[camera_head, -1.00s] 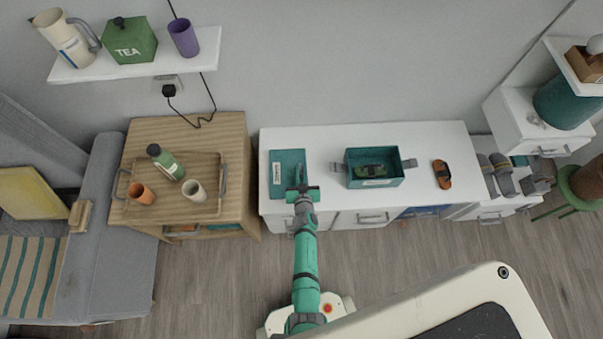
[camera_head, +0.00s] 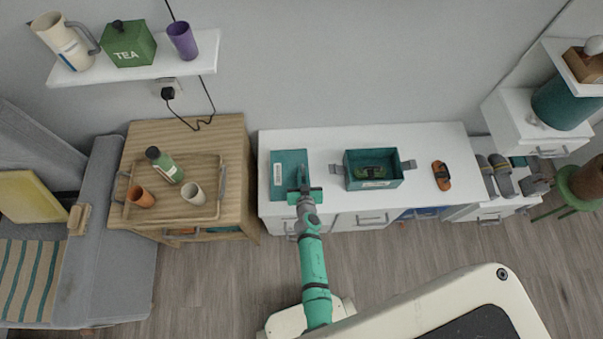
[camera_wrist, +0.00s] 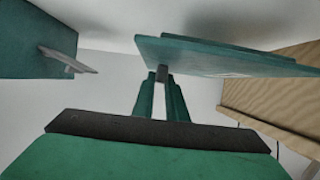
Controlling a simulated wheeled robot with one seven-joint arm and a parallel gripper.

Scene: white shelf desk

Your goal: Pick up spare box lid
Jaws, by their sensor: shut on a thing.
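The spare box lid is a flat teal plate with a white label (camera_head: 287,168) at the left end of the white desk. In the wrist view the lid (camera_wrist: 225,58) spans the upper right, its near edge at my fingertips, with a gap of white surface showing below it. My gripper (camera_head: 304,181) reaches the lid's right side from the front. In the wrist view its green fingers (camera_wrist: 161,78) are close together and shut on the lid's edge.
A teal open box (camera_head: 373,183) with grey side handles stands right of the lid on the white desk (camera_head: 430,140); its side also shows in the wrist view (camera_wrist: 30,40). An orange-brown brush-like item (camera_head: 441,176) lies further right. A wooden cabinet (camera_head: 240,150) with a tray adjoins the left.

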